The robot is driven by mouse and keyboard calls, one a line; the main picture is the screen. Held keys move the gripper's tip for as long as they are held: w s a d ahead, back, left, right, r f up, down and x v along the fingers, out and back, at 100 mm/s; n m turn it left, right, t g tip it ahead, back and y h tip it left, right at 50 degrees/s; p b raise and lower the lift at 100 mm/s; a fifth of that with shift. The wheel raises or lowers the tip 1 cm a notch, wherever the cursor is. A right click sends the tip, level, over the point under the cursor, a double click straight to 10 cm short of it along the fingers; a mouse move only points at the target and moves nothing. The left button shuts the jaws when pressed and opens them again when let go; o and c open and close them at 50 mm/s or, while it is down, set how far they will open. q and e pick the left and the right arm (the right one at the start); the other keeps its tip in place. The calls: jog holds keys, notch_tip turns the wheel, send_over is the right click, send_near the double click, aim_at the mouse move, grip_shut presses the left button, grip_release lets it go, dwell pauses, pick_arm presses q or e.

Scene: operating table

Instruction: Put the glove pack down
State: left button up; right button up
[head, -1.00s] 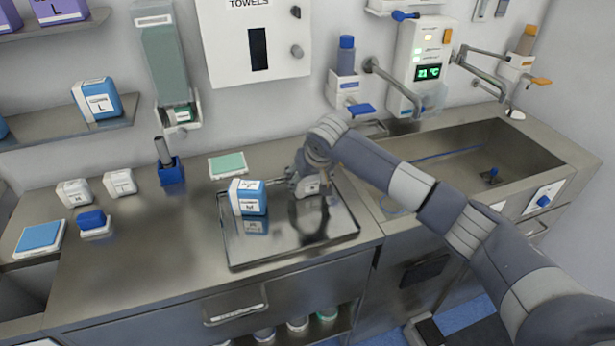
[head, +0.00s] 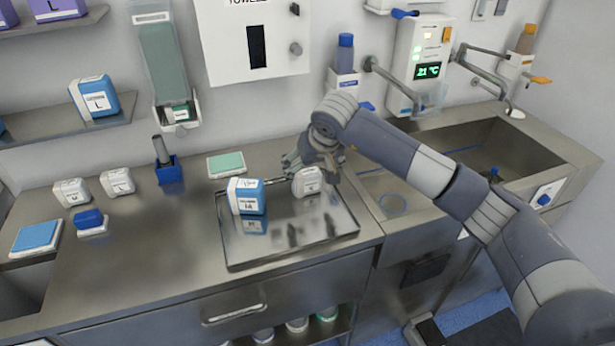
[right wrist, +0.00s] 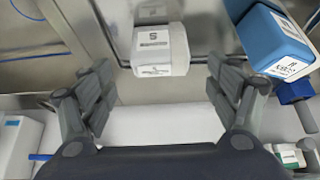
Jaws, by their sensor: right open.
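A small white glove pack (head: 307,182) stands upright on the shiny metal tray (head: 290,249), near its back right corner. In the right wrist view the white pack (right wrist: 160,50) carries an "S" label and sits just beyond the fingertips. My right gripper (head: 312,166) is behind and above the pack. In the right wrist view its fingers (right wrist: 168,92) are spread wide with nothing between them. A blue and white pack (head: 248,197) marked "M" stands on the tray to the left, apart from the white pack. My left gripper is in neither view.
Two white packs (head: 71,192) (head: 118,182), a blue sponge-like block (head: 90,219) and a blue pad (head: 37,236) are on the counter's left. A blue holder (head: 169,170) and green pad (head: 226,165) stand behind. The sink (head: 480,150) is right. The tray's front is clear.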

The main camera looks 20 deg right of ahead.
jog(key=v, duration=0.5)
jog(key=shift+s+r+b, duration=0.25)
jog(key=shift+r+b, duration=0.1)
jog(key=shift+b, duration=0.05)
